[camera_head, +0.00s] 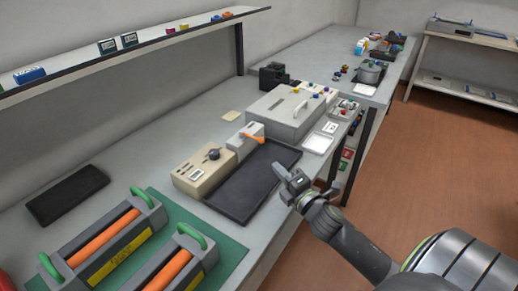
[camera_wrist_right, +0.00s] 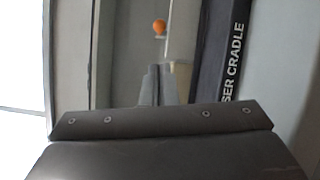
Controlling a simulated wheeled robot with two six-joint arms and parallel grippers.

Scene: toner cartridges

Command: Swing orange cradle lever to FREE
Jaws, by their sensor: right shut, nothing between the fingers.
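The orange lever (camera_head: 254,138) sits on a small pale grey block (camera_head: 240,148) at the back end of the dark tray, its bar slanting down to the right. In the right wrist view an orange ball-shaped knob (camera_wrist_right: 159,26) shows beyond my fingers, and a dark strip (camera_wrist_right: 215,60) carries lettering ending in "SER CRADLE". My right gripper (camera_head: 284,172) is shut and empty, above the bench's front edge, right of the dark tray and apart from the lever. The fingertips also show in the wrist view (camera_wrist_right: 158,72). The word FREE is not legible. My left gripper is not in view.
A dark tray (camera_head: 238,206) lies before the lever. A beige box with a black knob (camera_head: 203,172) is left of it, and a large grey case (camera_head: 290,112) behind. Cartridges with green handles (camera_head: 110,240) lie on a green mat. A shelf (camera_head: 150,42) overhangs the bench.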

